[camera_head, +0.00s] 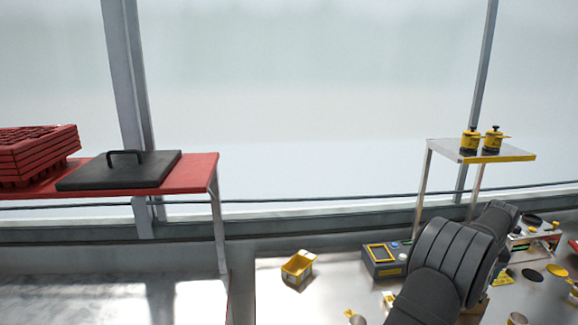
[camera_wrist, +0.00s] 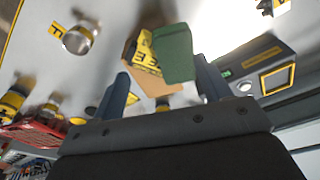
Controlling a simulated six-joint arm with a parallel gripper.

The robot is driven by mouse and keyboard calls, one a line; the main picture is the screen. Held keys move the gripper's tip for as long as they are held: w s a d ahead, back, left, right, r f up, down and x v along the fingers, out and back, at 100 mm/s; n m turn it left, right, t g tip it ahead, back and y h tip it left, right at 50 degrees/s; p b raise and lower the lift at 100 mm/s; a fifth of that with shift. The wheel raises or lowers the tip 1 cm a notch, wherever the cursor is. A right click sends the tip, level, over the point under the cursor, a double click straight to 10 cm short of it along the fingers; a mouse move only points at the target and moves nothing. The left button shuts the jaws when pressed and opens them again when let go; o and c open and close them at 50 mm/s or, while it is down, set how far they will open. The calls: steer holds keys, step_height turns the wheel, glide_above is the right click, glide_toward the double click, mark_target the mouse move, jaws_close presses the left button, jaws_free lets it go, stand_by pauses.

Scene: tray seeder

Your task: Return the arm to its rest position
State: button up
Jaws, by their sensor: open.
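My arm rises at the lower right of the head view, over the metal bench; its gripper end is not clear there. In the wrist view my gripper (camera_wrist: 162,92) shows two dark blue fingers set wide apart. A cardboard box with yellow and black labels (camera_wrist: 150,78) and a green block (camera_wrist: 173,54) show in the gap between the fingers. Nothing shows as clamped by the fingers. I cannot tell how far these things are from the fingertips.
A red table (camera_head: 200,178) at left bears red trays (camera_head: 38,158) and a black lid (camera_head: 120,170). A small stand (camera_head: 470,153) holds two yellow pots. On the bench (camera_head: 330,300) are a yellow bin (camera_head: 298,268) and a control box (camera_head: 384,262). A jar (camera_wrist: 78,40) shows in the wrist view.

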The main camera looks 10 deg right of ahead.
steer(key=s+d+r, duration=0.1)
steer(key=s+r, duration=0.4)
steer(key=s, duration=0.3)
steer(key=w+a+f+n+y, duration=0.1)
steer(key=w+a+f+n, duration=0.15)
steer(key=w+a, duration=0.9)
steer(key=w+a+f+n, duration=0.2)
steer(key=w+a+n, duration=0.1)
steer(key=w+a, duration=0.9)
steer(key=w+a+f+n, duration=0.1)
steer(key=w+a+n, duration=0.2)
steer(key=a, duration=1.2)
steer(key=w+a+f+n+y, duration=0.1)
steer(key=w+a+f+n, duration=0.1)
steer(key=a, duration=1.4)
steer(key=shift+w+a+f+n, duration=0.15)
steer(key=shift+w+a+n, duration=0.15)
steer(key=shift+w+n, duration=0.35)
